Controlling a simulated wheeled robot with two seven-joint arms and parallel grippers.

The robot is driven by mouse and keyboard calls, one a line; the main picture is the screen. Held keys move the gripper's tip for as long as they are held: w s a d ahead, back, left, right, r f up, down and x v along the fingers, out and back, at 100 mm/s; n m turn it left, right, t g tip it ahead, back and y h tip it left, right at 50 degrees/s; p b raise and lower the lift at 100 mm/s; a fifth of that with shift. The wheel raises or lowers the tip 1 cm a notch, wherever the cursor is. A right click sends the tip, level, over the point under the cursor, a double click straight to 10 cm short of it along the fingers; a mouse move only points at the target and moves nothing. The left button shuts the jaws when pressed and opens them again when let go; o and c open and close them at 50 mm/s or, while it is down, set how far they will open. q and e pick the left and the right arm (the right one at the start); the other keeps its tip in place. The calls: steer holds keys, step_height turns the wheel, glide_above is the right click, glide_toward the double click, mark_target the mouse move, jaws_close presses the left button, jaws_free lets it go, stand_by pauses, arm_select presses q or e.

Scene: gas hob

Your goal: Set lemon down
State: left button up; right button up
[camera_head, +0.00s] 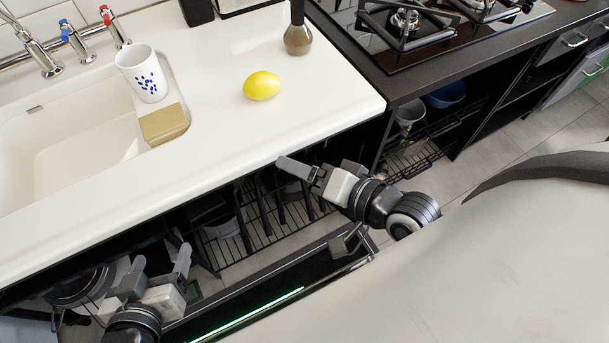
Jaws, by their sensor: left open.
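A yellow lemon (262,86) lies on the white countertop (220,110), to the right of the sink. No gripper touches it. My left gripper (160,259) is at the lower left, below the counter's front edge and well away from the lemon. Its two fingers are apart with nothing held between them. My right gripper (288,164) is just in front of the counter edge, below the lemon in the picture. It is seen side-on, so the gap between its fingers is hidden.
A white cup with blue spots (142,73) and a tan sponge (164,124) are at the sink's (85,155) right side. A brown-based bottle (298,38) stands behind the lemon. The gas hob (410,30) is at upper right. An open rack (250,230) lies under the counter.

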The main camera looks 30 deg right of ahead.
arm_select(q)
steer(key=shift+w, duration=0.1)
arm_select(e)
steer(key=f+n, duration=0.1)
steer(key=n, duration=0.2)
steer(key=s+a+f+n+g+h, duration=0.1)
steer(key=n, duration=0.2)
steer(key=f+n+h, duration=0.1)
steer(key=f+n, duration=0.1)
steer(key=n, duration=0.1)
steer(key=shift+s+a+g, duration=0.25)
steer(key=shift+s+g, duration=0.05)
steer(key=shift+s, duration=0.1)
arm_select(q)
steer(key=r+p, duration=0.1)
steer(key=p, duration=0.2)
steer(key=shift+a, duration=0.2)
arm_select(e)
steer(key=shift+s+d+r+n+h, duration=0.1)
steer(key=shift+d+r+n+h, duration=0.15)
steer(key=shift+r+h, duration=0.2)
stand_by(0.6)
